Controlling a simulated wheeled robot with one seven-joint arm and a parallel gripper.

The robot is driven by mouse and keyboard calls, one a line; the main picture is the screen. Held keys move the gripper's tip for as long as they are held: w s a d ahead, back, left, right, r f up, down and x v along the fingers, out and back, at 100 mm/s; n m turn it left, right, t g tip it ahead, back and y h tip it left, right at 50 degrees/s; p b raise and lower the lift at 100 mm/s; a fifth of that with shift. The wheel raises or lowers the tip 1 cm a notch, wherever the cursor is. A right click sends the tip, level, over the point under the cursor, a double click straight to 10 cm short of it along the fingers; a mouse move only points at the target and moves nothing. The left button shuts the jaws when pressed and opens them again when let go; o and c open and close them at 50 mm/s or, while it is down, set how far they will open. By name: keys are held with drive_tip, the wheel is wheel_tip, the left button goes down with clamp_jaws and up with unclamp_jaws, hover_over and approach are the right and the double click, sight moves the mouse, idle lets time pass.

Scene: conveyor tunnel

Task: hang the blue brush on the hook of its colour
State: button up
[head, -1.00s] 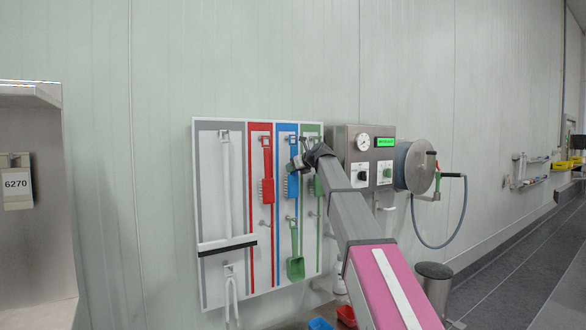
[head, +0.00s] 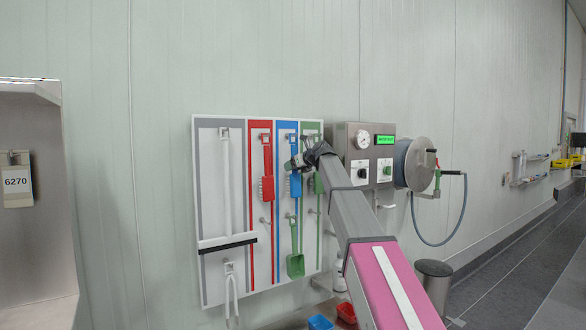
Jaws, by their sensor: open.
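The blue brush (head: 295,186) is upright in front of the blue strip (head: 287,128) of the wall board, bristles to the left. Its handle is mostly hidden behind my gripper (head: 294,163). A small hook (head: 292,138) shows at the top of the blue strip; I cannot tell whether the brush hangs on it. My gripper is open at the brush handle, reaching in from the right. Its fingers are small here, and I cannot tell whether they touch the brush.
A red brush (head: 267,185) hangs on the red strip to the left. A green brush (head: 318,184) is close to my wrist. A steel control box (head: 350,140) and hose reel (head: 412,165) stand right of the board.

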drive_tip(key=v, duration=1)
